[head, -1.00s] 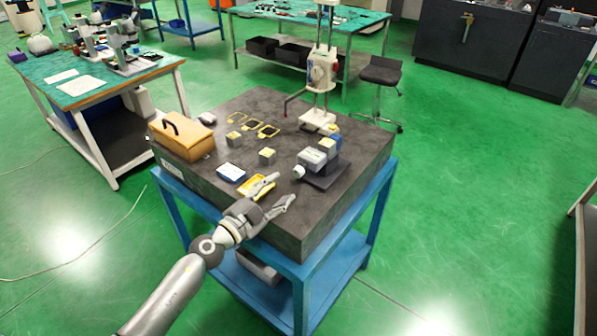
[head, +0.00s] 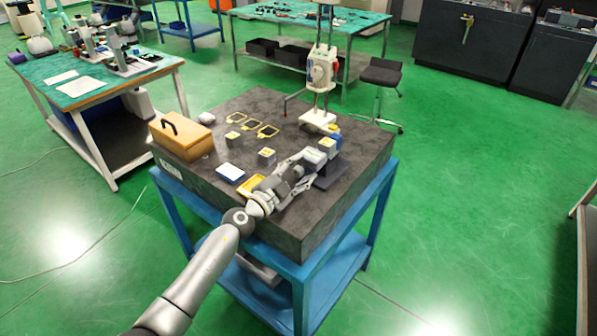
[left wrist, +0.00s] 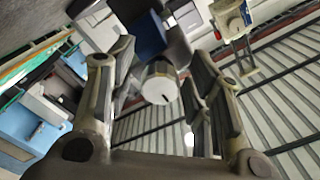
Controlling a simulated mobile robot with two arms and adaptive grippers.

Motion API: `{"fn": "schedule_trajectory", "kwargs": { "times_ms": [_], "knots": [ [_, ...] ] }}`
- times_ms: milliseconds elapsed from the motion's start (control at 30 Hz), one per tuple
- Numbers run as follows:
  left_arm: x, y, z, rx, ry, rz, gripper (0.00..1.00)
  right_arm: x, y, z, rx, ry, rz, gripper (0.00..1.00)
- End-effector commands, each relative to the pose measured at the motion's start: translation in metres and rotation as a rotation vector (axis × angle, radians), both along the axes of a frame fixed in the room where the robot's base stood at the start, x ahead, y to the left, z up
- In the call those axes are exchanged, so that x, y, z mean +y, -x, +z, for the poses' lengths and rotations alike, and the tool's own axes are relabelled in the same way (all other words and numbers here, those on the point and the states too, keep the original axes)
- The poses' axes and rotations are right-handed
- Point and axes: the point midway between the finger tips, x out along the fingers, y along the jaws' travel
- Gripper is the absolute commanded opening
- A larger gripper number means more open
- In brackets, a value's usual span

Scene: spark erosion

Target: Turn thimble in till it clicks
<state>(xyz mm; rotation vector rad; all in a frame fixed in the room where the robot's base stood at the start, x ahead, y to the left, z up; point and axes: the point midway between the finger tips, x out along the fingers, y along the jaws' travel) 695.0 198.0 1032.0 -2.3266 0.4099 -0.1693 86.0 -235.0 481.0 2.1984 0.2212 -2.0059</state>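The thimble (left wrist: 160,84) is a short white-grey round knob with a dark mark on its end face, on the near end of a grey device with a blue part (left wrist: 146,36). In the head view the device's grey block (head: 314,154) stands on a dark base (head: 330,176) at the right of the stone slab; my gripper hides the thimble there. My left gripper (head: 308,172) is open and reaches to the device. In the left wrist view its fingers lie on both sides of the thimble, with gaps showing. My right gripper is not in view.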

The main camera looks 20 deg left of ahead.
Motion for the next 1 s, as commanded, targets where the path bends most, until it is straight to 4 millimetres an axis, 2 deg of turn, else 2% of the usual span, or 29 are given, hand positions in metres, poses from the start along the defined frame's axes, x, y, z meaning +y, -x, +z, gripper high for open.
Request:
{"fn": "schedule_trajectory", "kwargs": {
  "times_ms": [33, 333, 667, 1000],
  "knots": [
    [0.0, 0.0001, 0.0, 0.0, 0.0, 0.0, 0.38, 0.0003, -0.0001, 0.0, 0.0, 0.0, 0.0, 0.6],
    [0.0, 0.0003, -0.0001, 0.0, 0.0, 0.0, 0.0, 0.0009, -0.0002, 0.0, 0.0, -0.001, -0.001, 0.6],
    [0.0002, 0.0004, 0.0001, -0.017, -0.048, 0.0, 0.0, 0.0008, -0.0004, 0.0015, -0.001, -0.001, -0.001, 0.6],
    [0.0005, 0.0003, 0.0002, -0.097, -0.272, 0.0, 0.0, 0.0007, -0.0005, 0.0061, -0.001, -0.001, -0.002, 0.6]
  ]
}}
